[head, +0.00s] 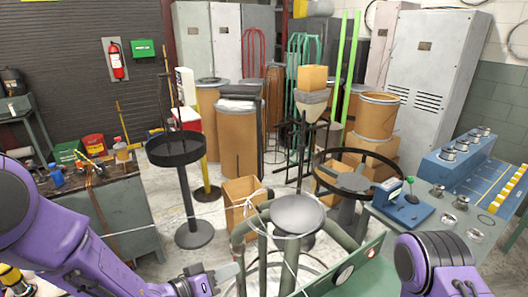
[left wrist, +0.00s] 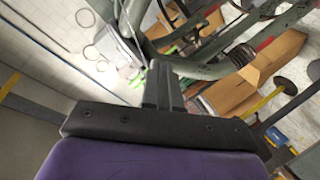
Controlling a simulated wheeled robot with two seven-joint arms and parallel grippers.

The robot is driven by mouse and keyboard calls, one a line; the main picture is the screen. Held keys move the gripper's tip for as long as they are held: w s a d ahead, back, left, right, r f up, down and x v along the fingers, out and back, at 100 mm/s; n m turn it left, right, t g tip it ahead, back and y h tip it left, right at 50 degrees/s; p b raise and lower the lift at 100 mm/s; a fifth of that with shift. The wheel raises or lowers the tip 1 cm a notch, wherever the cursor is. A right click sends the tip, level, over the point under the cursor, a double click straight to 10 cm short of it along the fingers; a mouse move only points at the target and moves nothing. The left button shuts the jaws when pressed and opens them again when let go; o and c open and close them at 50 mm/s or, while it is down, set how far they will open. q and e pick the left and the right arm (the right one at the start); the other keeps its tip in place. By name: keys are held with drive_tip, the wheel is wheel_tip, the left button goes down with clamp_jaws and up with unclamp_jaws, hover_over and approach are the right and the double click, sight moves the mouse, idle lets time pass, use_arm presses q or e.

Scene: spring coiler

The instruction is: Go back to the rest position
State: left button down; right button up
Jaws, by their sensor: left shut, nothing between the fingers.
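My left gripper (head: 232,271) is low in the head view, at the end of the purple left arm. Its fingers are shut and empty. The shut fingers also show in the left wrist view (left wrist: 160,78), in front of green machine tubing (left wrist: 200,65). I cannot tell whether they touch anything. Part of my purple right arm shows at the lower right of the head view, but its gripper is out of the picture.
A round-topped green machine frame (head: 297,214) stands just ahead of my left gripper. A workbench (head: 120,205) is at the left. A cardboard box (head: 242,200) and black round stand (head: 185,190) stand between.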

use_arm(q)
drive_tip(key=s+a+f+n+y+b, duration=0.1)
drive_tip(key=s+a+f+n+y, duration=0.1)
drive_tip(key=a+f+y, duration=0.4)
drive_tip(key=s+a+f+n+y+b, duration=0.15)
drive_tip(key=a+f, duration=0.25)
drive_tip(key=f, duration=0.4)
drive_tip(key=s+a+f+n+g+y+b, duration=0.1)
drive_tip(key=s+a+f+g+y, duration=0.1)
drive_tip(key=s+f, duration=0.4)
drive_tip(key=s+a+f+n+g+y+b, duration=0.1)
drive_tip(key=s+a+f+g+y, duration=0.1)
drive_tip(key=s+a+f, duration=0.3)
drive_tip(key=s+a+f+n+g+y+b, duration=0.1)
drive_tip(key=s+a+f+g+y, duration=0.1)
drive_tip(key=s+f, duration=0.5)
drive_tip(key=s+a+g, duration=0.1)
drive_tip(key=s+a, duration=0.1)
drive_tip(key=s, duration=0.3)
drive_tip(key=shift+a+f+n, duration=0.2)
drive_tip(key=shift+a+n, duration=0.05)
drive_tip(key=shift+n, duration=0.1)
drive_tip(key=shift+w+y, duration=0.1)
drive_tip(key=shift+y, duration=0.15)
